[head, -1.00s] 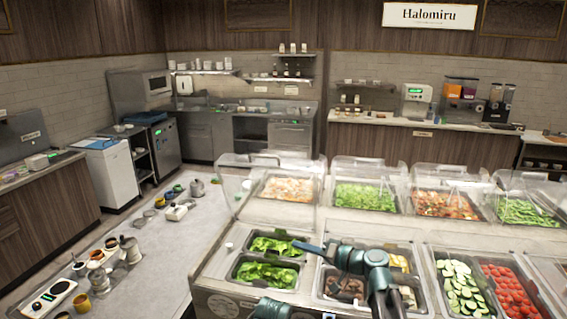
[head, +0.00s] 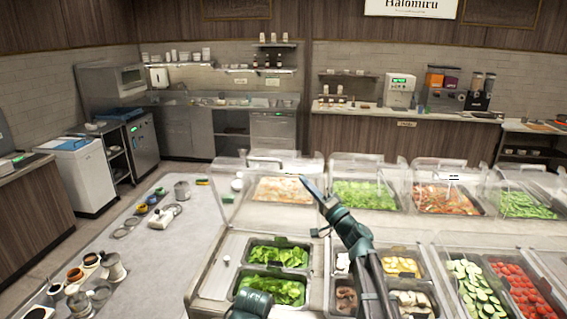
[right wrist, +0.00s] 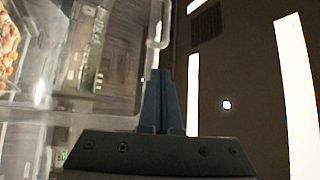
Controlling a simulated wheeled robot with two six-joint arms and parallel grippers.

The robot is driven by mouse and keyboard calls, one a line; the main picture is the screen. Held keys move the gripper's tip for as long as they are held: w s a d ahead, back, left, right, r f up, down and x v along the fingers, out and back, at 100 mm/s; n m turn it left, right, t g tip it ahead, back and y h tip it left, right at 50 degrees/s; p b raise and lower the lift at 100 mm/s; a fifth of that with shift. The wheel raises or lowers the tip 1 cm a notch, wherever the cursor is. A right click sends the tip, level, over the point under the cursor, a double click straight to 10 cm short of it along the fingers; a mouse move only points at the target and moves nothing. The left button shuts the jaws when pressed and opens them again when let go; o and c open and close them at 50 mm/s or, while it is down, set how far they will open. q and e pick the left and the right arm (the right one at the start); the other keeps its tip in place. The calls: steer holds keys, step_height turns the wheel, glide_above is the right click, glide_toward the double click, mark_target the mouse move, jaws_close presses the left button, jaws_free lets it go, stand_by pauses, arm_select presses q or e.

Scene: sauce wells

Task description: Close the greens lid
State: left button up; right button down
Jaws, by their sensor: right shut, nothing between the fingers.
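Two wells of leafy greens (head: 278,256) sit uncovered at the front left of the counter. A clear raised panel, which looks like the open greens lid (head: 240,205), stands behind them; its outline is faint against the clear covers behind. My right gripper (head: 304,180) is shut and empty, raised near the panel's upper part, fingers pointing up and left. In the right wrist view, its closed fingers (right wrist: 163,100) are close to a clear curved edge or handle (right wrist: 155,30); contact cannot be told. My left gripper is not in view.
Clear covers (head: 370,170) stand over the back row of food wells. Open wells with mushrooms (head: 346,298), cucumber slices (head: 466,285) and tomatoes (head: 513,285) lie to the right. A grey worktop (head: 150,260) with pots and cups is at left.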

mark_target(287, 172)
steer(key=p+x, duration=0.3)
steer(key=x, duration=0.7)
steer(key=shift+r+p, duration=0.15)
steer(key=shift+p, duration=0.25)
steer(key=shift+s, duration=0.1)
steer(key=shift+d, duration=0.1)
